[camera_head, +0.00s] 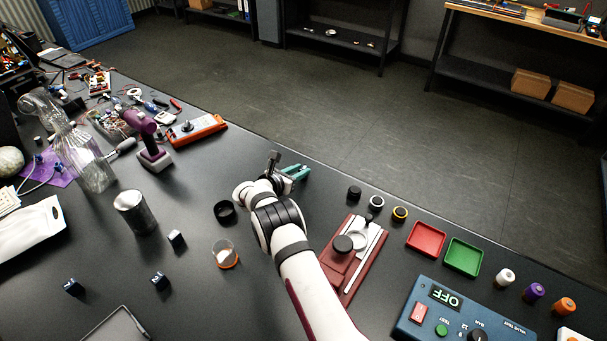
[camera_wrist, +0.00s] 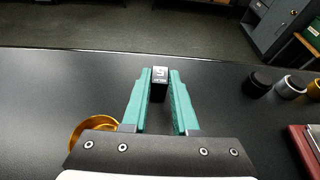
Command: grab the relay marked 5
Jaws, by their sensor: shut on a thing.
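My gripper (camera_wrist: 160,88) has green fingers, and in the wrist view they are shut on a small black relay (camera_wrist: 160,80) with a white marked label. The mark is turned and looks like a 5, but it is too small to be certain. In the head view my gripper (camera_head: 300,172) is near the far edge of the table, and the held relay cannot be made out there. Other small dark blocks with white marks lie on the table: one at the left (camera_head: 73,287), one at the lower middle (camera_head: 159,280), and a white-topped one (camera_head: 176,238) above them.
A gold-coloured round dish (camera_wrist: 92,130) is left of my fingers. A black ring (camera_head: 224,212) and a glass cup (camera_head: 225,254) stand left of my arm. A red base (camera_head: 335,266), red tray (camera_head: 426,239), green tray (camera_head: 463,257) and blue tester (camera_head: 440,318) are at the right.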

